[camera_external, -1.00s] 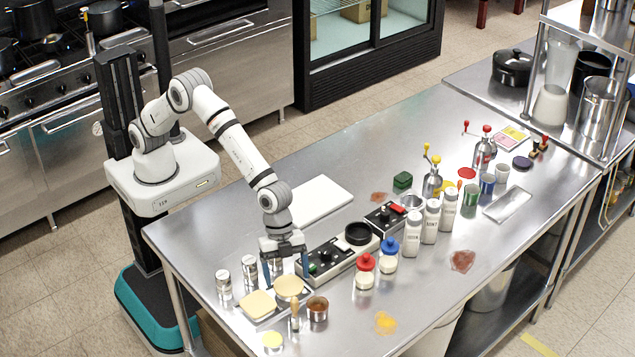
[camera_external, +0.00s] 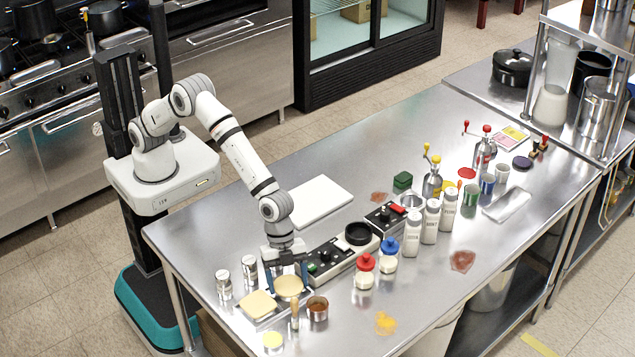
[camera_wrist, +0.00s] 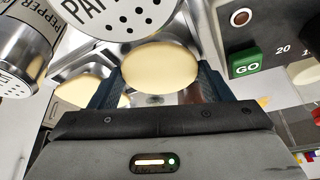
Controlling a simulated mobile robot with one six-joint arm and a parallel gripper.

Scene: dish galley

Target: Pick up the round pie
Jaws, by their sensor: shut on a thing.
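The round pie (camera_external: 289,285) is pale yellow and sits at the near left end of the steel table, by the right part of a metal tray. My gripper (camera_external: 289,290) is down at it with one blue finger on each side, shut on the pie. In the wrist view the round pie (camera_wrist: 160,66) lies between the two dark blue fingers. A second pale pie with squarer corners (camera_external: 258,304) lies just left of it, and also shows in the wrist view (camera_wrist: 82,93). Whether the round pie touches the tray is hidden.
Silver shakers (camera_external: 223,284) stand left of my gripper. A control box with a green GO button (camera_wrist: 244,67) is close on the right. A brown-filled cup (camera_external: 318,309) and a wooden-handled tool (camera_external: 295,315) stand in front. A white board (camera_external: 318,198) lies behind.

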